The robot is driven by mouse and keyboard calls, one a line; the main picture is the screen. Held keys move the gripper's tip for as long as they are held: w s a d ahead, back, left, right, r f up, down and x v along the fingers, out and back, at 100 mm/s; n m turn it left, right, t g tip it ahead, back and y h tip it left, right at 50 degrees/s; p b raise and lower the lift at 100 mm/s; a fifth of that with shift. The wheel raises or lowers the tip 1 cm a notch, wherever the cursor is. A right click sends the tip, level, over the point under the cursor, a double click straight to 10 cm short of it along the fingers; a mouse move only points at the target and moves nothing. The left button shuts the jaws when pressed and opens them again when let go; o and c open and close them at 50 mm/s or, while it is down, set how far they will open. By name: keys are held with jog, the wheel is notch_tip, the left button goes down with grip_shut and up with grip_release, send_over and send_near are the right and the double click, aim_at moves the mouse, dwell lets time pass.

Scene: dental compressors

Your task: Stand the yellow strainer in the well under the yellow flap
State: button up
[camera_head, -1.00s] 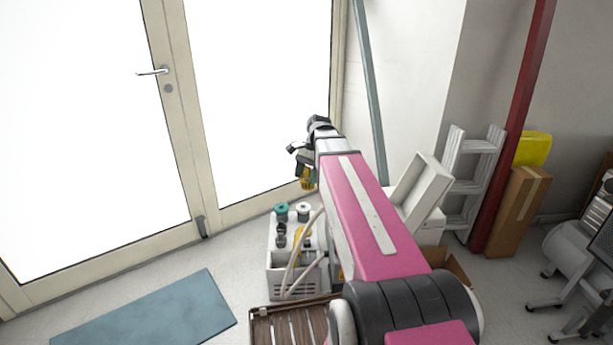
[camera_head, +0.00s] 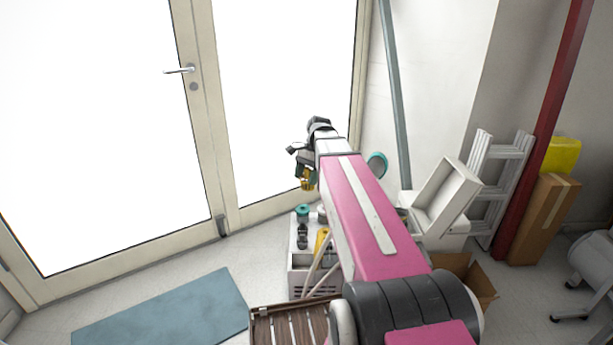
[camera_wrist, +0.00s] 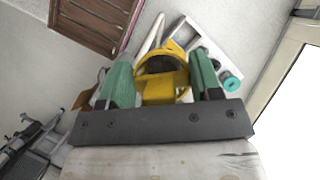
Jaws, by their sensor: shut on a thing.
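My gripper (camera_head: 304,172) is raised in the air, above and beyond the white compressor unit (camera_head: 299,262). Its two green fingers (camera_wrist: 162,82) are shut on the yellow strainer (camera_wrist: 158,92), which shows as a yellow ring with a dark inside in the wrist view. The strainer (camera_head: 307,184) shows small under the fingers in the head view. A yellow part, apparently the flap (camera_head: 322,239), stands on the unit's top, partly hidden by my arm. I cannot make out the well in either view.
A teal-topped knob (camera_head: 302,213) rises from the unit. A slatted brown wooden piece (camera_head: 285,325) lies in front. Glass doors (camera_head: 110,130) stand behind, and a blue mat (camera_head: 160,315) lies left. White boxes (camera_head: 445,205) and a cardboard box (camera_head: 465,280) stand right.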

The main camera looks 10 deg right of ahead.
jog(key=shift+w+d+f, duration=0.15)
jog(key=shift+w+f, duration=0.05)
jog(key=shift+f, duration=0.25)
jog(key=w+f, duration=0.3)
jog(key=f, duration=1.2)
jog(key=w+f+n, duration=0.1)
jog(key=w+f, duration=0.1)
jog(key=f, duration=1.4)
jog(key=w+f+n, duration=0.1)
jog(key=w+f, duration=0.2)
jog(key=f, duration=1.2)
jog(key=shift+w+a+f+g+h, duration=0.2)
jog(key=shift+w+f+g+h, duration=0.05)
jog(key=shift+w+g+h, duration=0.1)
jog(key=shift+f, duration=0.35)
jog(key=shift+f, duration=2.65)
jog(key=shift+d, duration=0.1)
